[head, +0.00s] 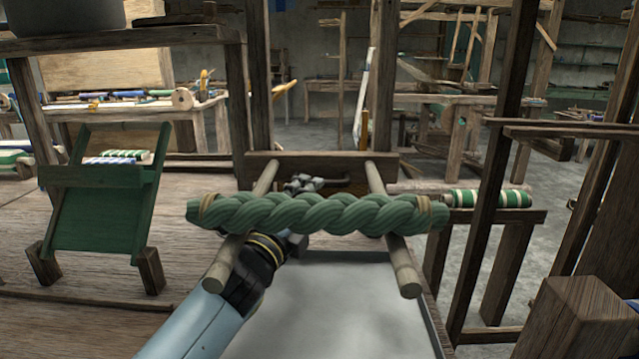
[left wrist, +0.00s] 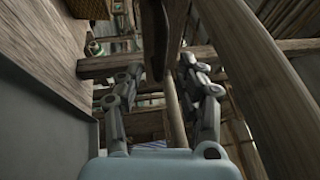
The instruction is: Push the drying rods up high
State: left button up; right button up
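Two pale round drying rods, the left one (head: 222,272) and the right one (head: 403,270), stick out toward me from a wooden crosspiece. A thick twisted green hank (head: 320,214) lies across both. My left arm comes up from below between the rods. My left gripper (head: 311,184) is beyond the hank, near a dark curved piece (head: 341,181), with part of its wrist hidden. In the left wrist view the fingers of this gripper (left wrist: 162,82) stand well apart. The dark piece (left wrist: 154,40) shows between them, and I cannot tell whether they touch it. My right gripper is not in view.
A grey flat surface (head: 330,305) lies below the rods. A dark upright post (head: 488,190) and a bench with a green-and-white roll (head: 488,198) are close at right. A wooden block (head: 585,318) is at lower right.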

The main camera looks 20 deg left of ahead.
pick_arm(q)
jog(key=x, duration=0.5)
jog(key=shift+c, duration=0.2)
grip_shut()
